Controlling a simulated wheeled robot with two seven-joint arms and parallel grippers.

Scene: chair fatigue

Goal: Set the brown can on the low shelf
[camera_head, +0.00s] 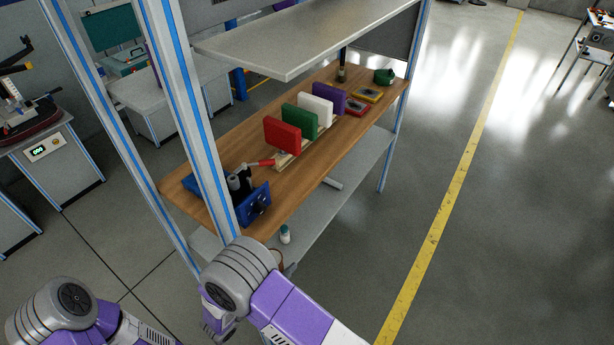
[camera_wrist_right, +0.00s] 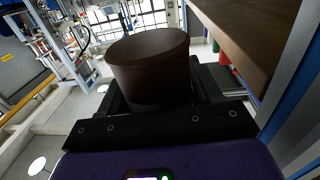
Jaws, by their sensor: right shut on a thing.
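The brown can (camera_wrist_right: 150,58) is held between the black fingers of my right gripper (camera_wrist_right: 155,88) in the right wrist view. The fingers press on its sides, and its lower part is hidden behind the gripper. In the head view my right arm hides most of the gripper; a small brown edge shows just past it. The low shelf (camera_head: 357,170) is the grey board under the wooden tabletop (camera_head: 235,150). Its near end is partly hidden by the tabletop and my arm. In the wrist view the tabletop edge (camera_wrist_right: 240,35) is higher and to the right of the can. My left gripper is out of view.
A white bottle with a green cap (camera_head: 285,235) stands on the near part of the low shelf. A blue-striped post (camera_head: 192,110) rises at the bench's near corner.

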